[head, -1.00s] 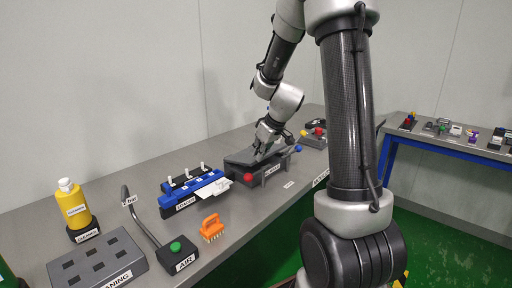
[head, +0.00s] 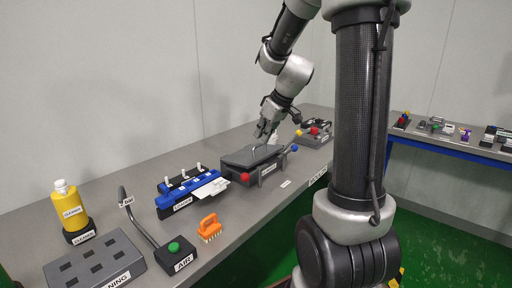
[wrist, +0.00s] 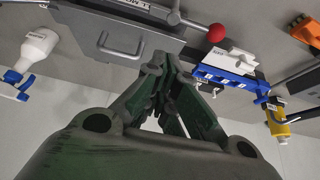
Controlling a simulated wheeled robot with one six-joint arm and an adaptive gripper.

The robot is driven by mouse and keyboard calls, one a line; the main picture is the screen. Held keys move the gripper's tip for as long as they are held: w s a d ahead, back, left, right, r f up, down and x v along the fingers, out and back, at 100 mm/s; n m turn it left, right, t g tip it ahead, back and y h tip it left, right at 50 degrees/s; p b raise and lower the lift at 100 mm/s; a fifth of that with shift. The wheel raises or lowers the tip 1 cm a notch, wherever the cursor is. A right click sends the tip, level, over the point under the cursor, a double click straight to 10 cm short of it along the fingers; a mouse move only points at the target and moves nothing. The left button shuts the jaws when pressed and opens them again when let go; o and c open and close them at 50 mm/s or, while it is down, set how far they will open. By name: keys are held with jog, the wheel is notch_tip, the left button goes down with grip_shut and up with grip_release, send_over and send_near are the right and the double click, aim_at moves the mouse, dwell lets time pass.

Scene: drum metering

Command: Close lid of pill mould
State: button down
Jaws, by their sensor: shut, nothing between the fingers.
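The pill mould (head: 268,172) is a dark grey block on the bench, with a red ball knob at its front left and a blue ball at its right. Its lid (head: 240,157) is a flat grey plate that appears to lie over the block; whether a small gap remains, I cannot tell. A thin bent handle stands on the lid. My gripper (head: 262,131) is just above the handle, shut and empty. In the wrist view, the fingertips (wrist: 163,72) point toward the lid (wrist: 90,40) and its handle (wrist: 120,45), with the red knob (wrist: 217,32) to the right.
A blue loader (head: 190,193) with white pegs stands left of the mould. An orange brush (head: 209,228), an air nozzle stand (head: 178,254), a yellow bottle (head: 70,208) and a grey cleaning block (head: 95,262) are nearer. Another device (head: 316,132) stands behind the mould.

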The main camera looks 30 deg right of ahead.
jog(key=s+d+r+m, duration=0.2)
jog(key=d+r, duration=0.1)
jog(key=d, duration=0.3)
jog(key=n+t, duration=0.2)
send_over(259, 155)
jog(key=s+d, duration=0.1)
jog(key=s, duration=0.1)
jog(key=f, duration=0.7)
jog(key=shift+s+f, duration=0.2)
jog(key=shift+s+d+f, duration=0.1)
jog(key=shift+s+f, duration=0.05)
jog(key=shift+f, duration=0.4)
jog(key=shift+s+d+f, duration=0.1)
jog(key=shift+f, duration=0.45)
jog(key=shift+f+y, duration=0.3)
jog(key=shift+f, duration=0.25)
